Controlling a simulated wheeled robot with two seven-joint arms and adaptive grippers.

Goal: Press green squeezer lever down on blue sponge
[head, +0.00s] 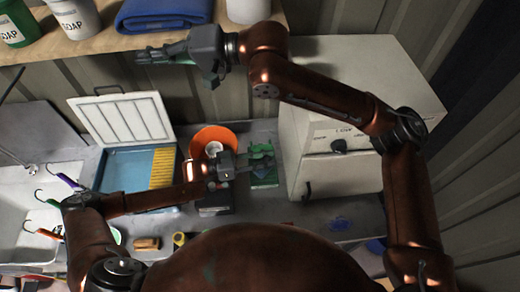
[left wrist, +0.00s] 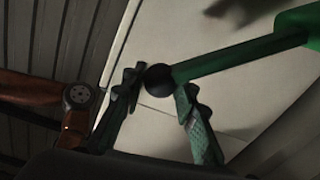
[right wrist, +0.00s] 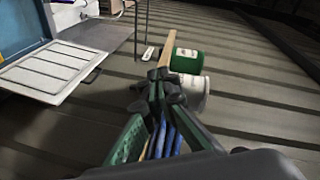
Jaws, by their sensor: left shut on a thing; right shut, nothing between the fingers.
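The green squeezer (head: 264,179) stands on the counter left of the white cabinet. My left gripper (head: 262,158) is at it and covers part of it. In the left wrist view, the green lever (left wrist: 245,57) runs in from the upper right and ends in a black ball knob (left wrist: 158,77). My left gripper's fingers (left wrist: 160,100) are shut on this knob. I cannot make out a blue sponge in the squeezer; the gripper hides much of it. My right gripper (head: 142,56) is shut and empty by the shelf edge; its fingers also show in the right wrist view (right wrist: 162,85).
The shelf (head: 100,48) holds soap pots (head: 75,15) and a folded blue towel (head: 160,14). The white cabinet (head: 330,173) closes off the right. A small blue item (head: 339,224) lies on the counter.

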